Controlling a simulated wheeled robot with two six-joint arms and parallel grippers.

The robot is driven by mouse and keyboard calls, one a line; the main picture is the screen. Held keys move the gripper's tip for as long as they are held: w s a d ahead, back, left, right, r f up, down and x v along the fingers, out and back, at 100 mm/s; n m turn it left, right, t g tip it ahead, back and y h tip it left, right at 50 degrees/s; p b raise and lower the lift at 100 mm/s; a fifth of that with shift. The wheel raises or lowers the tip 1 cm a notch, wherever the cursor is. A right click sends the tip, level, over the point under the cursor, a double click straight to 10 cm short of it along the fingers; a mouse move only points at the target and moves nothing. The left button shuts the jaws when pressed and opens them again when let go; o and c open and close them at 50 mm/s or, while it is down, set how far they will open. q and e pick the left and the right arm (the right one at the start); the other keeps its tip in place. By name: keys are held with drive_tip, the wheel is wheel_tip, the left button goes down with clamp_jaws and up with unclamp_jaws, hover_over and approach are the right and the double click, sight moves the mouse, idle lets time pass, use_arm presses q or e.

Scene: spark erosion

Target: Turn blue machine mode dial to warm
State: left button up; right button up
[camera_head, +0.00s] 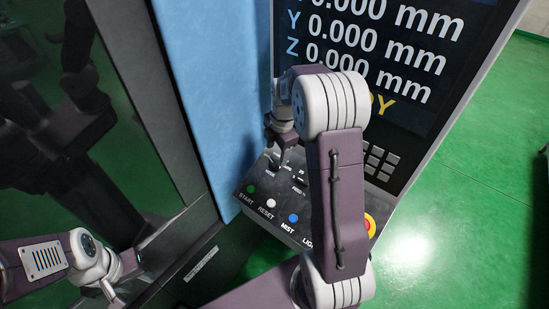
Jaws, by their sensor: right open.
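The blue machine (205,75) stands upright at the centre, with a dark control panel (262,222) sloping out below its screen. My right gripper (278,164) is open and points down over the back left of this panel. Small dark controls with tiny markings (299,181) show just right of the gripper. The mode dial cannot be clearly made out; the gripper and my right arm cover part of the panel. No "warm" marking is legible. My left gripper (132,262) is low at the left, in front of the machine's dark glass, far from the panel; its jaws are unclear.
Green START (250,188), white RESET (271,203) and blue MIST (293,217) buttons line the panel's front edge. A red stop button (370,226) is right of my arm. A keypad (381,161) sits below the screen (375,50). Green floor (470,220) is clear at right.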

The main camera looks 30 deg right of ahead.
sight(274, 162)
drive_tip(key=f, duration=0.1)
drive_tip(key=w+f+p, duration=0.1)
drive_tip(key=f, duration=0.1)
drive_tip(key=w+f, duration=0.1)
drive_tip(key=f, duration=0.1)
drive_tip(key=shift+w+f, duration=0.1)
drive_tip(key=shift+f, duration=0.05)
drive_tip(key=shift+f+p, duration=0.35)
drive_tip(key=shift+f, duration=0.15)
drive_tip(key=shift+s, duration=0.35)
use_arm(q)
drive_tip(key=shift+w+r, duration=0.2)
drive_tip(key=shift+r, duration=0.3)
drive_tip(key=shift+w+r, duration=0.2)
drive_tip(key=shift+r, duration=0.3)
use_arm(e)
drive_tip(key=shift+w, duration=0.15)
clamp_jaws()
